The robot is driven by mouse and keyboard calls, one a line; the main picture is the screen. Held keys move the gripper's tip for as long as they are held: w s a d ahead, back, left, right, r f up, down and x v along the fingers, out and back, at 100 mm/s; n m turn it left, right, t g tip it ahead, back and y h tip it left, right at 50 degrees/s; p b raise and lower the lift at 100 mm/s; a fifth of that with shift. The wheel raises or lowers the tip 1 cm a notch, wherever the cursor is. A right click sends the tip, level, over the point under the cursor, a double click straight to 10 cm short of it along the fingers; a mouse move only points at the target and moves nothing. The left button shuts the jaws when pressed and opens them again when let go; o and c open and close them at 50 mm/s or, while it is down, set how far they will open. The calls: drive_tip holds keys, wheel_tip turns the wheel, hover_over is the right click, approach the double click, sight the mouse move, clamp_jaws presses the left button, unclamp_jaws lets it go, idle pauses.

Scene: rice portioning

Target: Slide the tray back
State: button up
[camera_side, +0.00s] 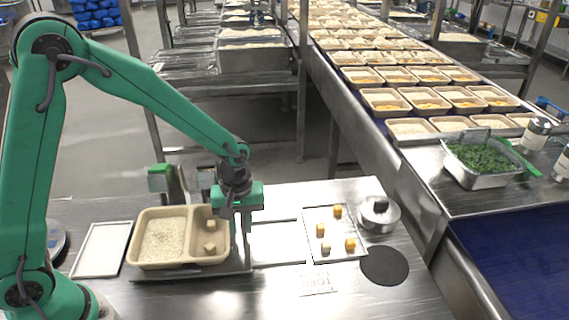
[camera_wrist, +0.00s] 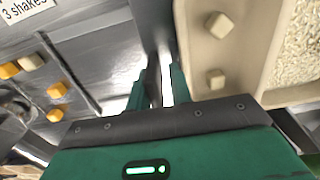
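A beige two-compartment tray (camera_side: 180,264) sits on a dark flat base, with pale rice in its large left compartment and two pale cubes in its narrow right one. My gripper (camera_side: 243,226) points down beside the tray's right wall. In the wrist view, my gripper (camera_wrist: 158,78) shows two green fingers with a narrow gap between them and nothing clearly held. The right finger is close to the wall of the beige tray (camera_wrist: 187,45); I cannot tell whether it touches. The fingertips are hard to make out in the side view.
A flat white sheet with a thin rim (camera_side: 328,255) holds several yellow and pale cubes at right. A white panel (camera_side: 102,250) lies left of the tray. A conveyor with filled trays runs behind.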

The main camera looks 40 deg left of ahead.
drive_tip(key=shift+w+r, duration=0.1)
drive_tip(key=shift+r, duration=0.4)
wheel_tip(320, 180, up, 6)
drive_tip(key=shift+r, duration=0.4)
idle(0.3)
drive_tip(key=s+a+r+m+t, duration=0.2)
drive_tip(key=s+a+r+m, duration=0.2)
drive_tip(key=s+r, duration=0.2)
drive_tip(key=s+a+r+m+t, duration=0.3)
drive_tip(key=s+r, duration=0.4)
drive_tip(key=s, duration=0.3)
drive_tip(key=shift+s+a+m+t, duration=0.3)
drive_tip(key=shift+a+m, duration=0.35)
drive_tip(key=shift+m, duration=0.35)
